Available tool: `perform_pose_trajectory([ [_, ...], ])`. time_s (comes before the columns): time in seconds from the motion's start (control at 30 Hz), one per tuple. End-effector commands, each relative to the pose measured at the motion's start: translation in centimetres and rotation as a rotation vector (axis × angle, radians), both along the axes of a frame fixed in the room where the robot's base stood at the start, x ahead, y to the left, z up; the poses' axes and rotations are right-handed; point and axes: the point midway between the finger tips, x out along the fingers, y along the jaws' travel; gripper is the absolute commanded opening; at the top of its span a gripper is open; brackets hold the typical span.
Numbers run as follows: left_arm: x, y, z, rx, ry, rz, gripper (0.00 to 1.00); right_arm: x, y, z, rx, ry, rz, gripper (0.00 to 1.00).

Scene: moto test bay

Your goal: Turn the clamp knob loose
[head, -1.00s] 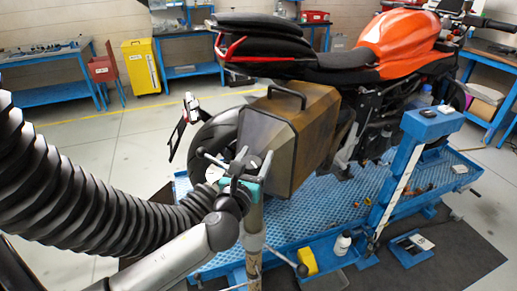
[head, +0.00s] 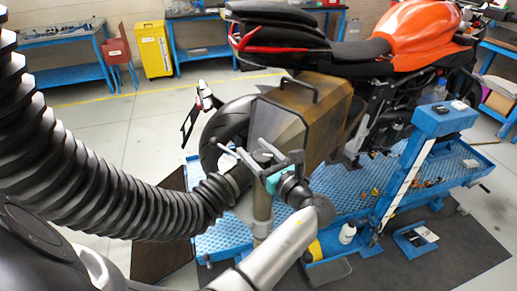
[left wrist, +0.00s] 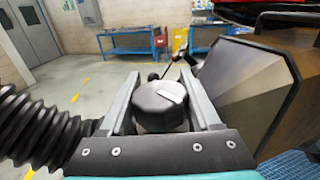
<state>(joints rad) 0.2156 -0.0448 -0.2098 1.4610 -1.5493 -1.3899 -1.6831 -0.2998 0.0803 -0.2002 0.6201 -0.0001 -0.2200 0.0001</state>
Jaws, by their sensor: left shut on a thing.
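The clamp knob (left wrist: 155,108) is a round black knob with a pale mark on top, seen large in the left wrist view. In the head view the knob (head: 262,156) shows small on top of an upright metal post (head: 262,207). My left gripper (head: 246,149) is shut on the knob, with one grey finger on each side of it. In the left wrist view the gripper's fingers (left wrist: 159,80) reach past the knob. My right gripper is not in view.
A brown side case (head: 310,115) on the orange motorcycle (head: 405,35) is close behind the knob. A blue lift table (head: 345,205) is under the motorcycle. Floor to the left is open.

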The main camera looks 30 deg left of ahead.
Motion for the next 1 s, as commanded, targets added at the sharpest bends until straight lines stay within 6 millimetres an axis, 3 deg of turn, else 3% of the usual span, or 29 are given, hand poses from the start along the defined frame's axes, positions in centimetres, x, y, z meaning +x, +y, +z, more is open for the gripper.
perform_pose_trajectory([
  [0.43, -0.71, 0.22, -0.07, -0.001, -0.001, 0.262, 0.08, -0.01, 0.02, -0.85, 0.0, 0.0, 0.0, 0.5],
  [1.0, -0.93, 0.31, -0.08, -0.003, -0.001, 0.313, 0.08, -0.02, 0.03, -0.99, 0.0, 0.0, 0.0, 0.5],
])
